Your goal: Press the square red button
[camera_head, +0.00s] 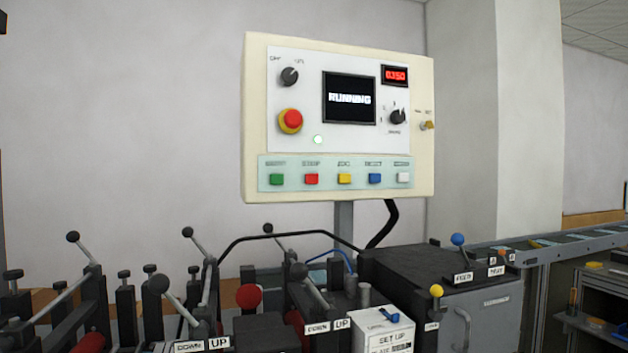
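The square red button (311,179) sits in the lower strip (328,187) of a cream control panel (436,100), between a green button (276,180) on its left and a yellow button (344,179) on its right. The label above it is too blurred to read surely. A round red mushroom button (292,118) on a yellow collar is higher up on the same panel. The screen (349,98) reads "RUNNING". My gripper is not in view, and nothing covers the square red button.
Black machinery with upright ball-topped levers (187,232) stands below and in front of the panel. A black hoop-shaped bar (290,236) rises under the panel's left part. A dark box (445,265) stands at lower right. The space directly before the panel face looks clear.

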